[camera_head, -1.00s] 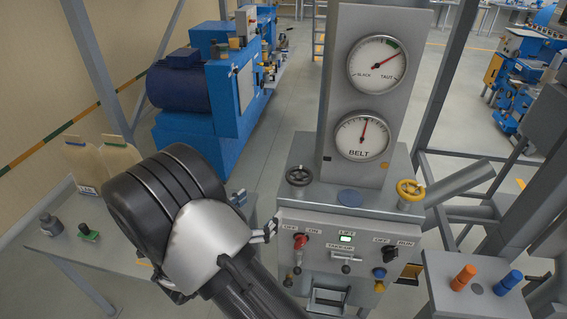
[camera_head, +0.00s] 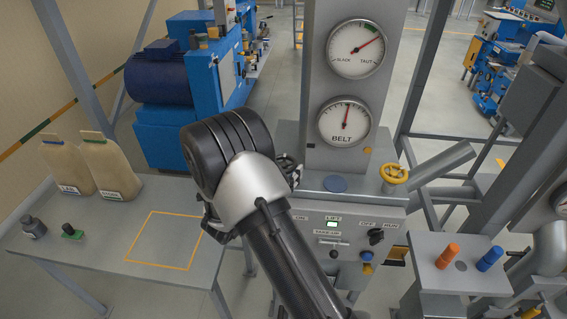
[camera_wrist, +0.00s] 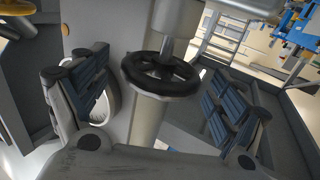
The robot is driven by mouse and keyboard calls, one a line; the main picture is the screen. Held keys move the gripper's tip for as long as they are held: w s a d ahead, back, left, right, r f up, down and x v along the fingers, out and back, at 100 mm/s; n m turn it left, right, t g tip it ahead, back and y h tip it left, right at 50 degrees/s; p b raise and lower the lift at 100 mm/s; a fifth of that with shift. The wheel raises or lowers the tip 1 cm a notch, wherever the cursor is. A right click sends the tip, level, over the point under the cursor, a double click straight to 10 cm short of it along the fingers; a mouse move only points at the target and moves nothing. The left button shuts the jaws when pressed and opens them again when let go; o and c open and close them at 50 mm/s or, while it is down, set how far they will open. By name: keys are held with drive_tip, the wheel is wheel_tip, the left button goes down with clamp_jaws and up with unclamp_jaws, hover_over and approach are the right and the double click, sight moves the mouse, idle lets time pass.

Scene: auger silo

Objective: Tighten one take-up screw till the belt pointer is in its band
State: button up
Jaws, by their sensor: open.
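The black handwheel (camera_wrist: 162,75) shows in the wrist view on a vertical shaft, between my open fingers and apart from both pads. A yellow handwheel (camera_head: 393,175) stands at the right of that top. The BELT gauge (camera_head: 345,121) has a red pointer almost straight up; I cannot make out its band. On the SLACK–TAUT gauge (camera_head: 355,48), the red pointer leans up-right, beside a green band.
Below is a control panel (camera_head: 350,226) with a lit green display, TAKE-UP lever and knobs, partly hidden by my arm. A side table (camera_head: 110,240) at left holds two sacks and small items.

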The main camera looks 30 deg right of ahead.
drive_tip(key=shift+w+d, duration=0.35)
drive_tip(key=shift+d, duration=0.25)
drive_tip(key=shift+c, duration=0.4)
drive_tip(key=c, duration=1)
drive_tip(key=n+t+y+b, duration=0.4)
drive_tip(key=t, duration=0.1)
drive_tip(key=shift+s+d+f, duration=0.15)
drive_tip(key=n+t+y+b, duration=0.1)
drive_tip(key=n+y+b, duration=0.1)
drive_tip(key=y, duration=0.1)
drive_tip(key=n+t+y+b, duration=0.2)
drive_tip(key=n+y+b, duration=0.1)
drive_tip(key=shift+d+t+y+b, duration=0.1)
drive_tip(key=shift+t+y+b, duration=0.2)
drive_tip(key=shift+y+b, duration=0.1)
drive_tip(key=n+y+b, duration=0.2)
drive_tip(key=n+y, duration=0.1)
drive_tip(key=y, duration=0.2)
drive_tip(key=shift+t, duration=0.3)
drive_tip(key=shift+r+n+y+b, duration=0.2)
drive_tip(key=shift+n+y+b, duration=0.2)
drive_tip(key=shift+n+y, duration=1.3)
